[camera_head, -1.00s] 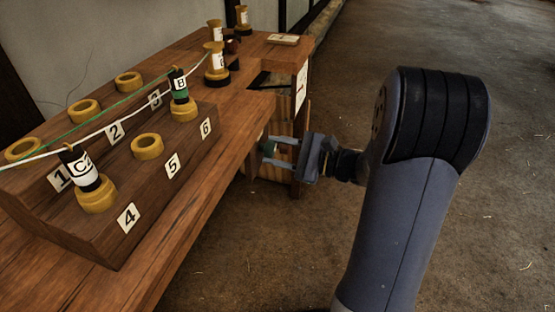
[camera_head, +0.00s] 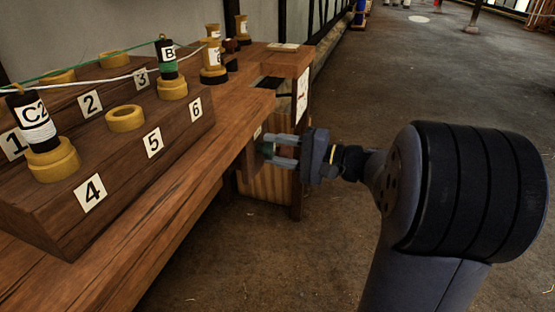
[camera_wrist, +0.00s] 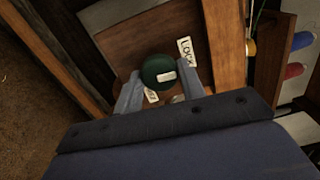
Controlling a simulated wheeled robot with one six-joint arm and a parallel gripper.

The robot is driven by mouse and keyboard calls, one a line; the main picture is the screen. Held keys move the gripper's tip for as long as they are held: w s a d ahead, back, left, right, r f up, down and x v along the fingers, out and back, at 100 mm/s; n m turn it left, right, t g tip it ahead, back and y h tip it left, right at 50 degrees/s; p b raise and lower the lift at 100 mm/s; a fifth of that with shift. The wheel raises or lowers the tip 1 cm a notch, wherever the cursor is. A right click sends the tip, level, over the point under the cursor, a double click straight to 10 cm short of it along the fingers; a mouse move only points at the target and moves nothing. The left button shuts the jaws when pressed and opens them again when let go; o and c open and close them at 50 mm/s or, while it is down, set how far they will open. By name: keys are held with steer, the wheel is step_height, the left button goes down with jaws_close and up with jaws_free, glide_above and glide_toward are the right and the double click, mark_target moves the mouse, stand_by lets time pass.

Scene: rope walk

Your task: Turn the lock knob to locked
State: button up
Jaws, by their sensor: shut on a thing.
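The lock knob (camera_wrist: 157,70) is round and dark green with a small pale mark on its face. It sits on a brown wooden panel (camera_wrist: 128,42) under the bench. A "LOCK" label (camera_wrist: 186,52) is to its upper right in the wrist view, and another small label (camera_wrist: 152,96), hard to read, lies just below it. My gripper (camera_head: 272,151) is at the bench's side, its fingers shut on the knob. In the wrist view the two fingers (camera_wrist: 160,86) sit on either side of the knob. In the head view the knob (camera_head: 268,149) is mostly hidden by the fingers.
The wooden bench (camera_head: 225,135) carries a stepped rack (camera_head: 70,215) with numbered places, yellow rings and bobbins with cords strung between them. More bobbins stand at the back. A bench leg (camera_head: 297,200) is close beside my gripper.

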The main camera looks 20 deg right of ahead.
steer(key=shift+n+b, duration=0.3)
steer(key=shift+n, duration=0.1)
steer(key=o, duration=1)
steer(key=shift+c, duration=0.2)
steer(key=shift+d, duration=0.1)
steer(key=p+v, duration=0.3)
steer(key=v, duration=0.7)
steer(key=shift+s+d, duration=0.25)
steer(key=shift+a, duration=0.1)
